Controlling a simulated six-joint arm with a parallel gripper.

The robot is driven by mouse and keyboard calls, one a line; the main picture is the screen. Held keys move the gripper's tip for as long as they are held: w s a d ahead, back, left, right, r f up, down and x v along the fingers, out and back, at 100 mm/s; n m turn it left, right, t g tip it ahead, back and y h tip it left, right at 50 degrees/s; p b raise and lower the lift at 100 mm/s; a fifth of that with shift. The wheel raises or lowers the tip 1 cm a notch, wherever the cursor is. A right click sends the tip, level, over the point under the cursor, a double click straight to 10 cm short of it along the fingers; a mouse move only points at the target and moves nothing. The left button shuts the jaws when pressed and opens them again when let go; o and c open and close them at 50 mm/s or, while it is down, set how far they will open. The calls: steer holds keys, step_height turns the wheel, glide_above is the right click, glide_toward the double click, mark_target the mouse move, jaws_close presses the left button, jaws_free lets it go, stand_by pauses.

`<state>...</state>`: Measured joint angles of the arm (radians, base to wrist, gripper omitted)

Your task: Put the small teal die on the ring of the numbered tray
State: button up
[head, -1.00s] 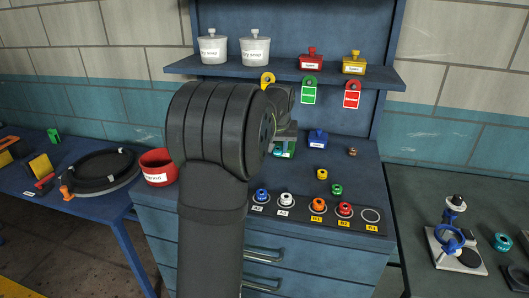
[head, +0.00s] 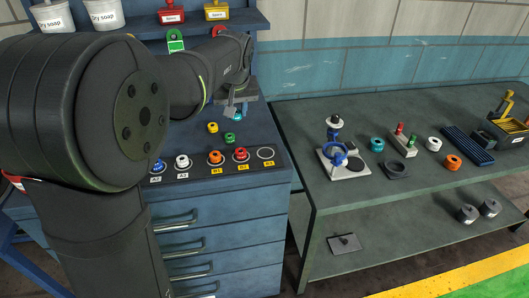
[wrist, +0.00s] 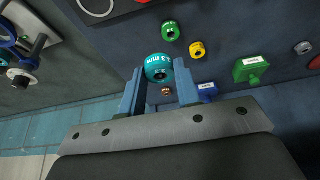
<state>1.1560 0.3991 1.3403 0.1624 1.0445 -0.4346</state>
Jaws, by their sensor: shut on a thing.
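A teal die (wrist: 158,62) with white "mm" lettering sits between the blue fingers of my gripper (wrist: 158,78) in the wrist view. In the head view my gripper (head: 237,104) is shut on it, above the cabinet top, behind the tray's right end. The die shows only partly there, under the gripper. The numbered tray (head: 200,174) is a dark strip along the cabinet's front edge. It holds a blue, a white, an orange and a red die. The empty pale ring (head: 265,153) is at its right end and also shows in the wrist view (wrist: 97,7).
A yellow die (head: 213,127) and a green die (head: 230,138) stand behind the tray. Another teal piece (head: 377,144) is on the right bench, near a blue-and-white stand (head: 338,155). A gap separates cabinet and bench. My arm hides the left of the cabinet.

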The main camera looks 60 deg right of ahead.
steer(key=s+m, duration=0.2)
steer(key=s, duration=1.7)
glide_above(266, 151)
steer(key=a, duration=0.1)
steer(key=shift+g+h, duration=0.3)
steer(key=f, duration=0.4)
steer(key=s+f, duration=0.1)
steer(key=f, duration=0.1)
steer(key=shift+a+f, duration=0.15)
steer(key=shift+f, duration=0.2)
steer(key=shift+w+f, duration=0.1)
steer(key=shift+f, duration=1.9)
steer(key=shift+f, duration=0.1)
steer(key=o, duration=1)
steer(key=shift+o, duration=0.3)
